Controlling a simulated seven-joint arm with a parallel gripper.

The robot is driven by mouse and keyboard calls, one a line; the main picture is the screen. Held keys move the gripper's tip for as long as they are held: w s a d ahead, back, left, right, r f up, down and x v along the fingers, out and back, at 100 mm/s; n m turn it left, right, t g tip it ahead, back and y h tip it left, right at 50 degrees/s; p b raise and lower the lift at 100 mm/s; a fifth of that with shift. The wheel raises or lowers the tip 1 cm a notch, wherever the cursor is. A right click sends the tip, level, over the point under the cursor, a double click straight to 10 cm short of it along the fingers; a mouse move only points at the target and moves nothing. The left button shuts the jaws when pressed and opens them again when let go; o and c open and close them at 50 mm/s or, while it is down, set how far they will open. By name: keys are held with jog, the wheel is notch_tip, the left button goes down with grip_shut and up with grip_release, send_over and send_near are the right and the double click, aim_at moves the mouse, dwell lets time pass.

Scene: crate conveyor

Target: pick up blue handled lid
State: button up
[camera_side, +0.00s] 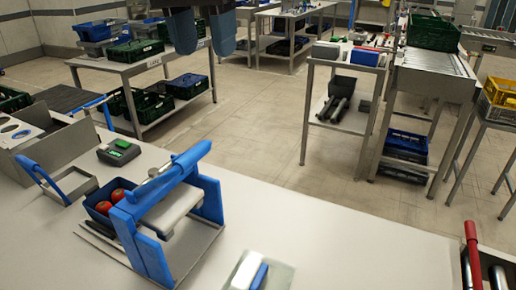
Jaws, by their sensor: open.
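A pale, flat lid-like piece with a blue handle (258,275) lies on the light worktop (350,255) at the bottom centre. The picture's lower edge cuts part of it off. My gripper (203,52) hangs at the top, left of centre, with its two dark blue fingers apart and nothing seen between them. It is far from the blue-handled piece in the picture. Its upper part is out of the frame.
A blue-framed press (145,222) stands on the worktop, left of the blue-handled piece. A blue tray (92,211) with red round items, a small dark device (119,152) and metal bins stand left. A red handle (472,252) rises at right. The worktop's middle right is clear.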

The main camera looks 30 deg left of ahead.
send_over(259, 276)
notch_tip(259, 276, down, 5)
jog(key=shift+g+y, duration=0.3)
jog(key=shift+g, duration=0.1)
notch_tip(259, 276, down, 34)
jog(key=shift+s+d+r, duration=0.1)
jog(key=shift+s+r, duration=0.05)
jog(key=shift+f, duration=2.65)
grip_shut()
